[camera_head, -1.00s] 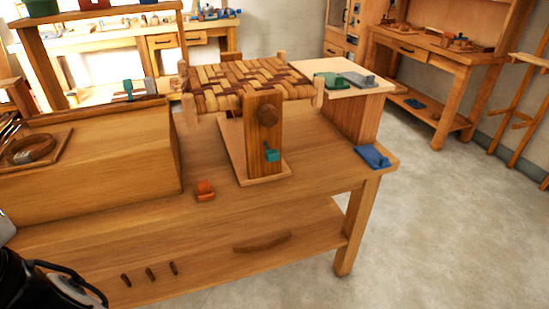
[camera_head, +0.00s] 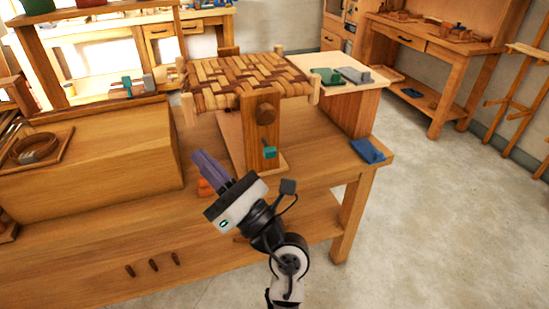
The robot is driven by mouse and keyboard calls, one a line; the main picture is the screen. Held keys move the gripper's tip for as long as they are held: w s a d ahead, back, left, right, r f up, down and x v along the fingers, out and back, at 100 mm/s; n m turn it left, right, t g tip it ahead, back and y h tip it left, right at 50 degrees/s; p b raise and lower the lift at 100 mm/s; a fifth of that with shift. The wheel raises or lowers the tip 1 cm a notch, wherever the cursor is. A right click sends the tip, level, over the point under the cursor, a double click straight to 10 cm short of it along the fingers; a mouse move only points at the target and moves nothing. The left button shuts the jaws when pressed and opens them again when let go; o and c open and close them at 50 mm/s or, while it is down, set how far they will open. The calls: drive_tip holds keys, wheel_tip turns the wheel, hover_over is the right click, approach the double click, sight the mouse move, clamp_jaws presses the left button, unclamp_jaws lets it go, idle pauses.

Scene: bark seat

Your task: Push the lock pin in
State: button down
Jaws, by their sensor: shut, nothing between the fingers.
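A small teal piece (camera_head: 269,152), which looks like the lock pin, sticks out from the front of an upright wooden post (camera_head: 265,133). How deep it sits in the post I cannot tell. A round wooden knob (camera_head: 265,113) is above it on the same post. The post stands beneath a woven bark seat (camera_head: 240,78). My gripper (camera_head: 198,157) has purple fingers pointing up and left. It is shut and empty, left of the teal piece and apart from it. An orange block (camera_head: 205,188) on the bench is partly hidden behind my gripper.
A large wooden box (camera_head: 95,160) stands left on the bench (camera_head: 310,160). A blue item (camera_head: 367,151) lies at the bench's right corner. A light side block (camera_head: 352,95) at the back right carries a green tool (camera_head: 327,76) and a grey one.

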drive_tip(key=w+d+f+m+t+h, duration=0.2)
drive_tip(key=w+d+f+t+h, duration=0.15)
drive_tip(key=d+f+h, duration=0.55)
drive_tip(key=m+g+h+p, duration=0.1)
drive_tip(key=h, duration=0.4)
approach(272, 154)
drive_tip(key=p+x, duration=0.2)
drive_tip(key=x, duration=0.4)
drive_tip(key=shift+w+a+f+p, duration=0.1)
drive_tip(key=shift+w+a+p, duration=0.05)
drive_tip(key=shift+w+p, duration=0.25)
drive_tip(key=shift+w+a, duration=0.1)
drive_tip(key=shift+w, duration=0.1)
drive_tip(key=p+x, duration=0.2)
drive_tip(key=shift+w, duration=0.3)
drive_tip(key=shift+r, duration=0.25)
